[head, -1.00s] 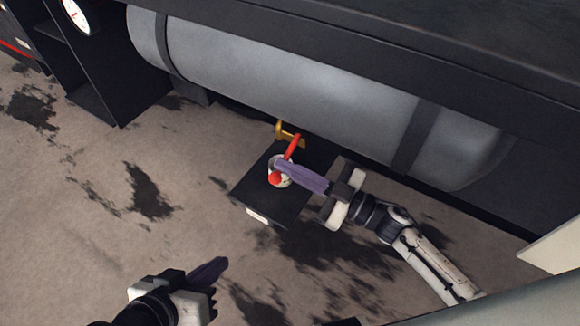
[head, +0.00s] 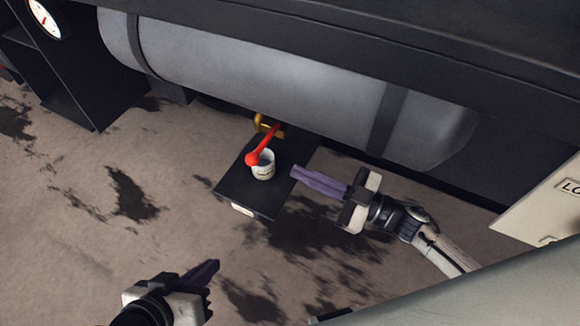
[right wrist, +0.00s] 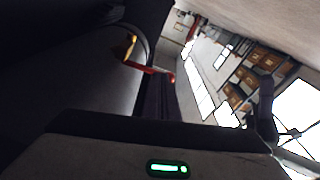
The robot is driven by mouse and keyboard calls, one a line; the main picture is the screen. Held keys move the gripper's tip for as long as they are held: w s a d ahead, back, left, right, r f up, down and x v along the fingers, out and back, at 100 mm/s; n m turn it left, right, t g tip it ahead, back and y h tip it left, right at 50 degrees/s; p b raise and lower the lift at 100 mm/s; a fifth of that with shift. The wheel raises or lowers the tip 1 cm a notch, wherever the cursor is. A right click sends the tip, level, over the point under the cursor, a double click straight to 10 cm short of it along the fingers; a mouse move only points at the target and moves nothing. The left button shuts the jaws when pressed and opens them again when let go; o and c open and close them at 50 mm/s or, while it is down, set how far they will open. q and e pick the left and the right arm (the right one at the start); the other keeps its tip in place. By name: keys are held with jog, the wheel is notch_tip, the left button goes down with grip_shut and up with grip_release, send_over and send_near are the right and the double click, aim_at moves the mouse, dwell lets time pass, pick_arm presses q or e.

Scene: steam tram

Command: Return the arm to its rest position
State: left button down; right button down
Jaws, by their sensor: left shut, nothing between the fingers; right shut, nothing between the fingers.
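My right gripper (head: 297,172) is shut and empty, to the right of the small dark shelf (head: 238,188) and clear of it. Its fingers point left towards the shelf. In the right wrist view its fingers (right wrist: 160,98) show dark at the middle. My left gripper (head: 213,265) is shut and empty at the lower left, over the floor. A white cup (head: 263,168) with dark marking stands upright on the shelf. A red lever (head: 264,146) on a brass tap (head: 268,124) reaches over it; the lever also shows in the right wrist view (right wrist: 150,69).
A large grey cylindrical tank (head: 260,70) with dark straps runs above the shelf, under a black ledge. A white dial gauge (head: 44,18) is at the upper left. A pale labelled box (head: 540,208) stands at the right edge. The stained floor in front is clear.

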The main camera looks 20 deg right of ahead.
jog(key=shift+v, duration=0.9)
jog(key=shift+r, duration=0.15)
